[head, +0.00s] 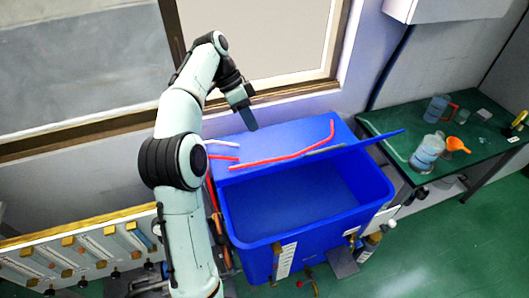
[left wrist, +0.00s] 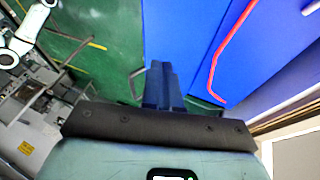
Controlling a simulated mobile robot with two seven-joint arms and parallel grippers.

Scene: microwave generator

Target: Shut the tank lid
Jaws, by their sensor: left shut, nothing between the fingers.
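The blue tank (head: 300,235) stands in the middle of the head view, with its top open and its empty-looking inside showing. Its blue lid (head: 386,139) is raised at the back and seen nearly edge-on, tilted up at the right end. My left gripper (head: 251,125) is shut and empty, above the blue top behind the opening. Contact there cannot be told. In the left wrist view the shut fingers (left wrist: 163,83) point toward blue surfaces (left wrist: 185,35). My right gripper is not in view.
A red pipe (head: 285,157) runs along the blue top behind the opening. A window wall (head: 265,40) stands behind. A green table (head: 400,128) with bottles (head: 427,152) and an orange funnel (head: 456,144) is at right. Green floor (head: 440,250) is clear at lower right.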

